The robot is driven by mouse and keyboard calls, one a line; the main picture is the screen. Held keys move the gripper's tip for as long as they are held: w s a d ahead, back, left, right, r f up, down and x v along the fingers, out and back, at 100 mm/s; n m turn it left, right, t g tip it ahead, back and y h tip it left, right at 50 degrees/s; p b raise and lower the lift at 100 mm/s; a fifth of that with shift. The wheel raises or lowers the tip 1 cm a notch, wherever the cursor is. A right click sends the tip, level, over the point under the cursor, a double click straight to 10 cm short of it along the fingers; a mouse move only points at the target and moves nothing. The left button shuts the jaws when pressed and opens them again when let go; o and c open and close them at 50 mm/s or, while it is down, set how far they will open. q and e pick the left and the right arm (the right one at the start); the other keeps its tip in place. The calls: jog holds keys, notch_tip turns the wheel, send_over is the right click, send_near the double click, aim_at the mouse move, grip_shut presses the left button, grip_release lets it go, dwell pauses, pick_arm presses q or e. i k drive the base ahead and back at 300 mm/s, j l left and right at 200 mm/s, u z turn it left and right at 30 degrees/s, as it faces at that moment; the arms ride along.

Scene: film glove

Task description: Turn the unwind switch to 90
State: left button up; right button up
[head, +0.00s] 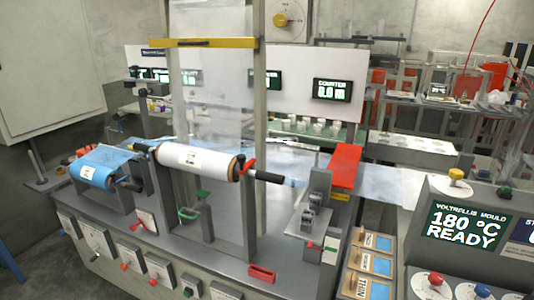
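A row of small switch plates runs along the slanted front of the grey machine (170,245). A blue film roll (96,173) sits at the machine's left end, and a white film roll (195,160) lies on a spindle in the middle. Neither of my grippers is in view.
A round dial (289,20) hangs at the top. A display (332,91) reads COUNTER. At right, a panel (467,225) reads 180 °C READY, with coloured buttons around it. Upright posts and a red block (345,165) stand on the machine. Bare floor shows at lower left.

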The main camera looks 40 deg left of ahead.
aim_at(152, 283)
jog(key=u, duration=2.1)
jog(key=i+j+z, duration=0.1)
jog(key=z, duration=0.2)
jog(key=i+j+z, duration=0.1)
jog(key=j+z, duration=0.25)
jog(key=i+j+z, duration=0.1)
jog(key=j, duration=0.3)
jog(key=i+j+z, duration=0.1)
jog(key=j, duration=0.35)
jog(key=i+j+z, duration=0.1)
jog(key=i+j, duration=0.15)
jog(key=j, duration=0.2)
jog(key=i+j+z, duration=0.15)
jog(key=j, duration=0.3)
jog(key=j+z, duration=0.1)
jog(key=j, duration=0.35)
jog(key=i+j, duration=0.1)
jog(key=j, duration=0.4)
jog(key=i+j, duration=0.1)
jog(key=j, duration=0.35)
jog(key=i+j, duration=0.1)
jog(key=j, duration=0.4)
jog(key=i+j, duration=0.1)
jog(key=j, duration=0.35)
